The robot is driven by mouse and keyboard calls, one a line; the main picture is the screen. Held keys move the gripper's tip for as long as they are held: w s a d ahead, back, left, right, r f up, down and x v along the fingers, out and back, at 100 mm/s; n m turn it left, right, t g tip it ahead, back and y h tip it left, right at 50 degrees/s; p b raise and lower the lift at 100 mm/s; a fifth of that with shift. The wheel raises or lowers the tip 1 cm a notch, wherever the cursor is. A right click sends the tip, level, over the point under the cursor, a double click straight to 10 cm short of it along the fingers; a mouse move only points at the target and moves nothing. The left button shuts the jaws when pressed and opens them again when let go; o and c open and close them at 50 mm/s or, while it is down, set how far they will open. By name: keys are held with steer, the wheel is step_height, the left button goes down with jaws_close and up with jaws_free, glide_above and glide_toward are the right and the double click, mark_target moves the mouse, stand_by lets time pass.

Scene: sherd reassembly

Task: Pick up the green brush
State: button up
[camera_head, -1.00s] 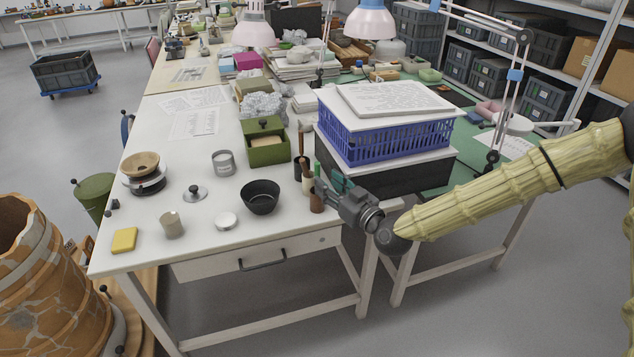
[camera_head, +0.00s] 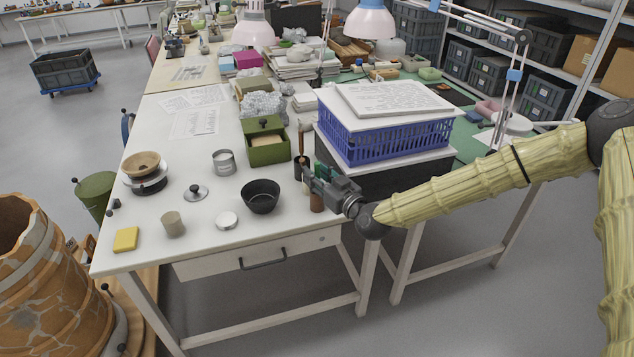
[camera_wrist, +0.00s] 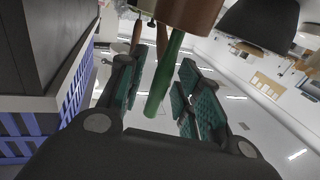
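The green brush shows in the wrist view as a slim green handle (camera_wrist: 164,78) standing out of a brown cup (camera_wrist: 190,12). My gripper (camera_wrist: 162,88) has its two green-padded fingers on either side of the handle. The fingers are apart, with a clear gap on the left of the handle; I cannot tell whether the right finger touches it. In the head view my gripper (camera_head: 313,178) is at the right edge of the white table, just above the brown cup (camera_head: 317,203), and mostly hides the brush.
A blue crate (camera_head: 385,142) is just to the right. A black bowl (camera_head: 260,198) and an open green box (camera_head: 267,153) are to the left.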

jaws_close()
steer(key=shift+r+b, duration=0.35)
steer(key=shift+r, duration=4.65)
